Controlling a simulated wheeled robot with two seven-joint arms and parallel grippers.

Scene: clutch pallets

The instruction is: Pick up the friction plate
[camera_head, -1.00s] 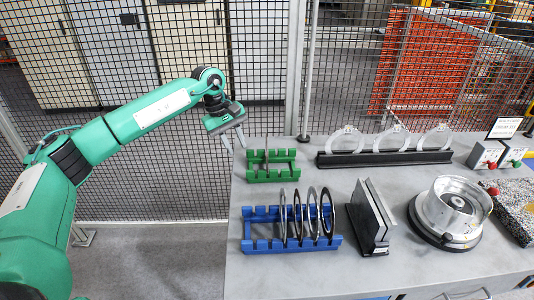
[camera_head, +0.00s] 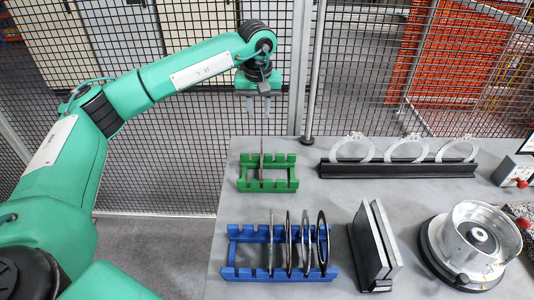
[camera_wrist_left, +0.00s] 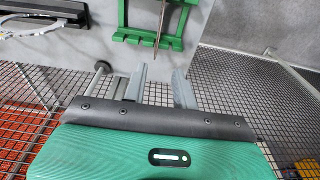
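A green slotted rack (camera_head: 283,187) stands at the back left of the table and holds one thin plate (camera_head: 261,168) on edge. Rack (camera_wrist_left: 133,38) and plate (camera_wrist_left: 161,22) also show at the top of the left wrist view. A blue slotted rack (camera_head: 235,272) at the front holds several thin ring plates (camera_head: 322,243) upright. Which one is the friction plate, I cannot tell. My left gripper (camera_head: 259,108) hangs behind the green rack, fingers down, apart from it. In the left wrist view its fingers (camera_wrist_left: 160,88) are spread with nothing between them. My right gripper is out of view.
A dark upright plate stand (camera_head: 374,245) and a round metal housing (camera_head: 474,238) are at the front right. A mesh fence (camera_head: 150,190) and post (camera_head: 311,70) stand behind the table.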

